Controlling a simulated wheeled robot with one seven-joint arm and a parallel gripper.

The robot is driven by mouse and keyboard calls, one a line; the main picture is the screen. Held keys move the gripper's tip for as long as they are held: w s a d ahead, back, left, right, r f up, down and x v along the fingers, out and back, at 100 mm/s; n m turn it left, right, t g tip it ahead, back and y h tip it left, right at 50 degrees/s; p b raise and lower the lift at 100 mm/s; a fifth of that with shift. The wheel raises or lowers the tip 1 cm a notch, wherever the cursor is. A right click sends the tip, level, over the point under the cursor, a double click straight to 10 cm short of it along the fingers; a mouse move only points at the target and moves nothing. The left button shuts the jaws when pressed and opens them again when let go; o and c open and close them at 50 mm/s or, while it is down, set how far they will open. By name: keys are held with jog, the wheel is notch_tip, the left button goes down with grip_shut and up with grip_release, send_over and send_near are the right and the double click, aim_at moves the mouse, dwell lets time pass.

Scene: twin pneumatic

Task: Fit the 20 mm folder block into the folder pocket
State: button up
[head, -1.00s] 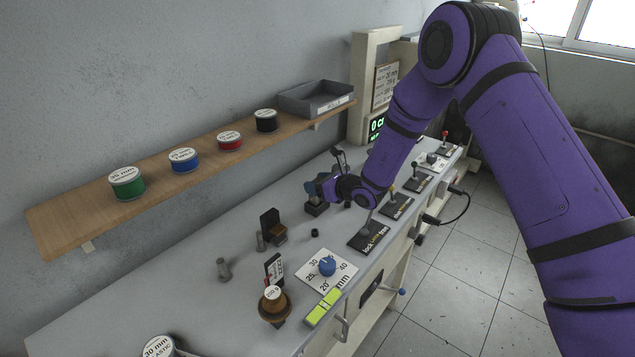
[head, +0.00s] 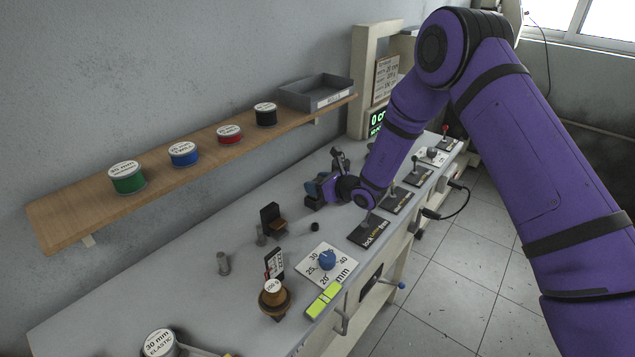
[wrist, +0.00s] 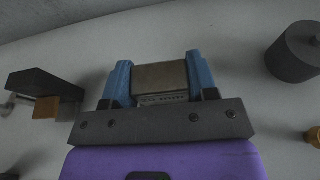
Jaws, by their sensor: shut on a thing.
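My gripper (head: 315,189) is over the workbench, in front of the tall cream frame. In the wrist view its two blue fingers (wrist: 160,72) are shut on a grey-brown block (wrist: 160,80) with small marks along its near edge. I take this to be the folder block. In the head view the block is hidden or blends with the fingers. A dark block-like piece (head: 314,204) shows just below the fingers; whether it is the pocket, and whether the held block touches it, I cannot tell.
A black upright with a wooden piece (head: 270,217) stands left of my gripper. A dial card (head: 342,276) and lock lever plate (head: 368,232) are near the front edge. The wall shelf (head: 75,217) holds several spools and a tray. A dark cylinder (wrist: 293,55) is right in the wrist view.

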jog(key=shift+f, duration=0.3)
jog(key=o, duration=1.2)
jog(key=shift+r, duration=0.1)
jog(key=shift+r, duration=0.3)
notch_tip(320, 180, up, 3)
jog(key=shift+f, duration=0.1)
jog(key=s+d+r, duration=0.1)
jog(key=s+d, duration=0.3)
jog(key=s, duration=1.1)
jog(key=shift+s+d+r, duration=0.2)
